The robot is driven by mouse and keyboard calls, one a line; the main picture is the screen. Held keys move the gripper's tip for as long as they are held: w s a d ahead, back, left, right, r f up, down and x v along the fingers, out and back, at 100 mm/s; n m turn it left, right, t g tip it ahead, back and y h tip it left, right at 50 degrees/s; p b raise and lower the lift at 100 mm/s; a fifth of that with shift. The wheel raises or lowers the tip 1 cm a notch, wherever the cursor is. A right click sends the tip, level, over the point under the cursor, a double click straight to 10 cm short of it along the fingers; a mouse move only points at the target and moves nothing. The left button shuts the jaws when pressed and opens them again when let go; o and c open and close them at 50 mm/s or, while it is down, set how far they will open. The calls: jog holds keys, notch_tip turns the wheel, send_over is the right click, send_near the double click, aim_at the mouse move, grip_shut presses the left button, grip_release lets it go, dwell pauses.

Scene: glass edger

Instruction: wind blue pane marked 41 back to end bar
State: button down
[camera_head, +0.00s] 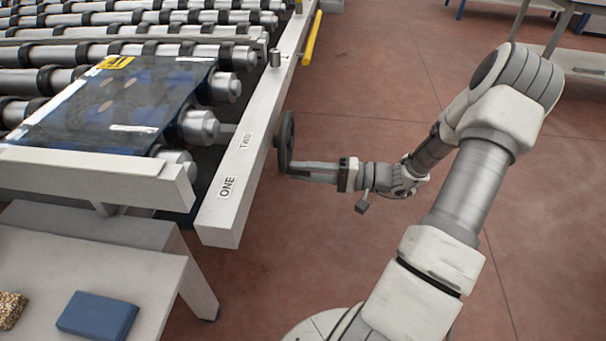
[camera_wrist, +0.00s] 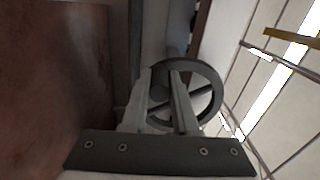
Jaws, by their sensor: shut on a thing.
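The blue pane (camera_head: 95,110) lies on the rollers at the left in the head view, with a yellow label (camera_head: 116,62) at its far edge; the number on it is too small to read. The white end bar (camera_head: 90,166) runs along the near end of the rollers, close to the pane's near edge. A dark handwheel (camera_head: 286,142) is on the outer side of the white side rail; it also shows in the wrist view (camera_wrist: 214,88). My gripper (camera_head: 294,170) is at the wheel, and its fingers (camera_wrist: 174,98) are shut on part of it. The exact grip point is partly hidden.
The side rail (camera_head: 262,135) carries labels ONE and TWO and a short metal post (camera_head: 275,52). A yellow bar (camera_head: 312,38) is farther along. A table (camera_head: 130,285) at the near left holds a blue block (camera_head: 98,315). The red floor at the right is mostly open.

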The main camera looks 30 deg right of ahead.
jog(key=shift+w+d+f+n, duration=0.1)
jog(key=shift+f+n, duration=0.05)
jog(key=shift+n, duration=0.15)
jog(key=c, duration=0.7)
grip_release()
jog(key=p+v, duration=0.2)
jog(key=v, duration=1.5)
jog(key=shift+d+p, duration=0.15)
jog(key=shift+p, duration=0.25)
